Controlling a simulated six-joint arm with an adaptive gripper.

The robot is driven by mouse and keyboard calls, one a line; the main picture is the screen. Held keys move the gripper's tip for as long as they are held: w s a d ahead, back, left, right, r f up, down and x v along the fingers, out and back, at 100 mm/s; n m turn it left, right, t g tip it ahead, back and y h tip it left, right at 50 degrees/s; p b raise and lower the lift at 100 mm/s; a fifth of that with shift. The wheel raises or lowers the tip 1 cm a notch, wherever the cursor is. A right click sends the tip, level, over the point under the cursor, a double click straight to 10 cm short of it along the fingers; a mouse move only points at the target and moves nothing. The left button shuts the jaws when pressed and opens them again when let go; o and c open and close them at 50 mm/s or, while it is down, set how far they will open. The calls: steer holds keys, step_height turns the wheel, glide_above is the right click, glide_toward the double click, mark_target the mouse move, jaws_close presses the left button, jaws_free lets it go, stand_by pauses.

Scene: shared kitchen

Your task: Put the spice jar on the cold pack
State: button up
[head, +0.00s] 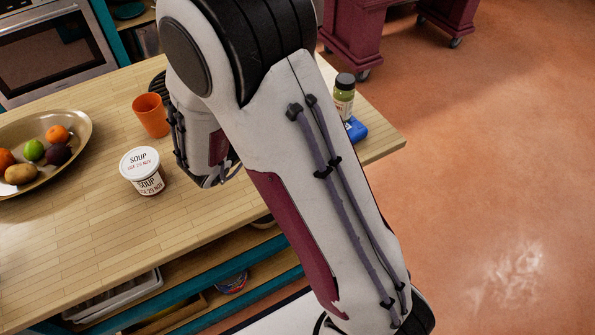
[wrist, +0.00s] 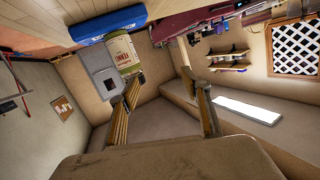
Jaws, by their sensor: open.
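The spice jar (head: 344,97), with a dark lid and greenish contents, stands upright near the right end of the wooden table. The blue cold pack (head: 356,130) lies at its base, partly hidden by my arm. In the wrist view, which is upside down, the jar (wrist: 123,54) meets the upper face of the cold pack (wrist: 104,24) and appears to rest on it. My gripper (wrist: 168,88) is open, with nothing between its fingers. The jar is beyond the left finger, apart from it as far as I can tell. My arm hides the gripper in the head view.
On the table (head: 75,240) are an orange cup (head: 151,115), a soup tub (head: 142,170) and a metal bowl (head: 82,127) of fruit. A dark object beside the cup is mostly behind my arm. Open floor (head: 510,170) lies right of the table.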

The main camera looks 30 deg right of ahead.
steer(key=w+a+r+n+t+y, duration=0.3)
steer(key=a+r+y, duration=0.1)
steer(key=a+y, duration=0.25)
steer(key=w+a+r+n+t+y, duration=0.25)
steer(key=a+r+y, duration=0.2)
steer(key=a, duration=0.25)
steer(key=s+a+r+n+g+y, duration=0.2)
steer(key=s+a+n+y, duration=0.3)
steer(key=s, duration=0.4)
steer(key=s+d+f+n+g, duration=0.1)
steer(key=s+d+n+g, duration=0.1)
steer(key=s, duration=0.8)
steer(key=s+d+f+n+g+h, duration=0.1)
steer(key=s+d+f+n+g, duration=0.1)
steer(key=s, duration=0.8)
steer(key=shift+s+d+g+h, duration=0.3)
steer(key=shift+s+d+g, duration=0.15)
steer(key=shift+d, duration=0.35)
